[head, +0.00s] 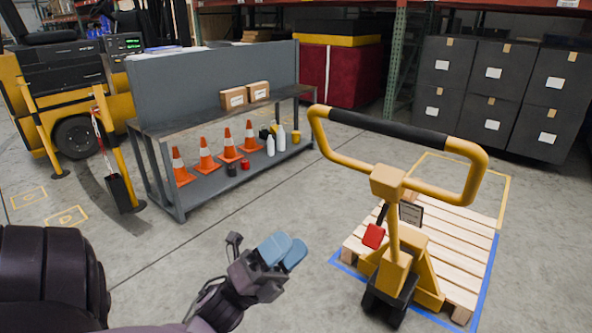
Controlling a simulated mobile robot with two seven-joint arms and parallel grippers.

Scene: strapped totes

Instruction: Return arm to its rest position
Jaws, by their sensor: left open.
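My left gripper (284,251) reaches in from the bottom left on my dark arm (225,300). Its two blue-padded fingers lie close together in the picture, pointing up and right, with nothing seen between them. It is in the air over the bare floor, left of the yellow pallet jack (393,265), and it appears apart from it. My right gripper is not in view.
The pallet jack stands at a wooden pallet (455,247); its handle (470,180) rises high. A grey shelf bench (210,70) holds orange cones (205,156), bottles and cardboard boxes (234,98). Dark labelled boxes (490,85) are stacked behind. Floor between bench and jack is clear.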

